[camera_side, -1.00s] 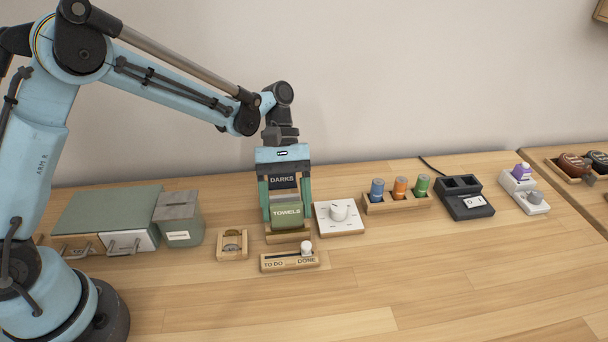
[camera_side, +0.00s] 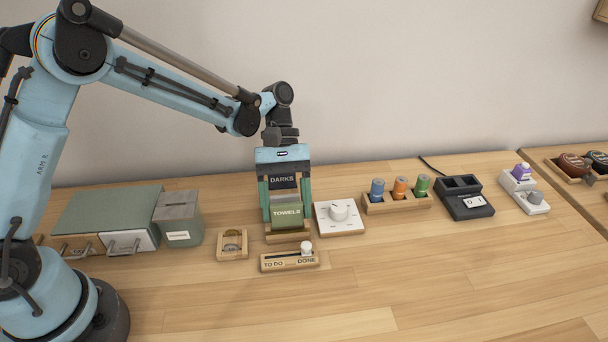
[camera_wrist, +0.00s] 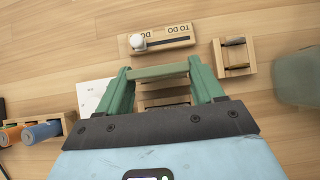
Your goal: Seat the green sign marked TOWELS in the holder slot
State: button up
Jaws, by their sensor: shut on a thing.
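The green sign marked TOWELS (camera_side: 287,215) is upright between the two green fingers of my gripper (camera_side: 286,208), which is shut on it. In the wrist view the sign's top edge (camera_wrist: 158,72) spans the gap between the fingertips (camera_wrist: 160,78). The wooden holder (camera_side: 288,238) is right below the sign in the side view. I cannot tell whether the sign's bottom edge is inside the slot or just above it. A dark sign marked DARKS (camera_side: 283,180) shows behind and above it, between the fingers.
A TO DO/DONE slider (camera_side: 290,262) is just in front of the holder, its white knob at the DONE end. A white dial box (camera_side: 339,217) stands close on the right, a small wooden tray (camera_side: 232,245) on the left. The front of the table is clear.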

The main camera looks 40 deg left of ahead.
jog(key=shift+f, duration=0.9)
dwell(0.6)
jog(key=o, duration=1.1)
jog(key=shift+o, duration=0.2)
jog(key=shift+r, duration=0.1)
notch_tip(320, 180, up, 7)
dwell(0.4)
